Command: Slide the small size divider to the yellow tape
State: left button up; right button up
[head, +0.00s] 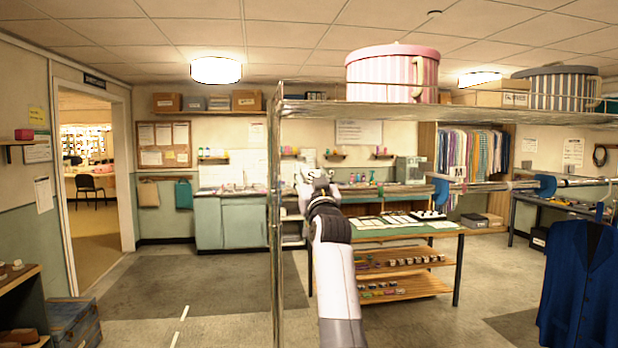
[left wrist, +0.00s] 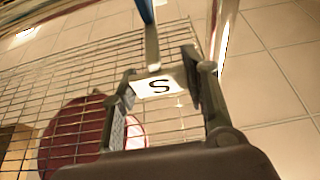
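My left gripper (head: 316,180) is at the left part of the chrome garment rail (head: 490,187) in the head view. In the left wrist view its fingers (left wrist: 160,75) stand apart, one on each side of a white card with a black S, the small size divider (left wrist: 157,87). I cannot tell whether they touch it. In the head view I cannot make out the S card near the gripper. Another white card (head: 457,172) stands at the rail further right. I cannot make out yellow tape in either view. My right gripper is not in view.
A blue jacket (head: 585,285) hangs at the right. A wire shelf (head: 450,112) above holds a pink striped hatbox (head: 392,75). A chrome post (head: 275,220) stands left of my arm. Behind is a green-topped table (head: 400,231).

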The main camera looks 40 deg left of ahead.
pick_arm(q)
jog(key=shift+o, duration=1.3)
jog(key=shift+s, duration=0.1)
jog(key=shift+o, duration=0.8)
jog(key=shift+s+a+r, duration=0.1)
jog(key=shift+s+a, duration=0.1)
jog(key=shift+w, duration=0.1)
jog(key=shift+d, duration=0.15)
jog(key=v, duration=1.2)
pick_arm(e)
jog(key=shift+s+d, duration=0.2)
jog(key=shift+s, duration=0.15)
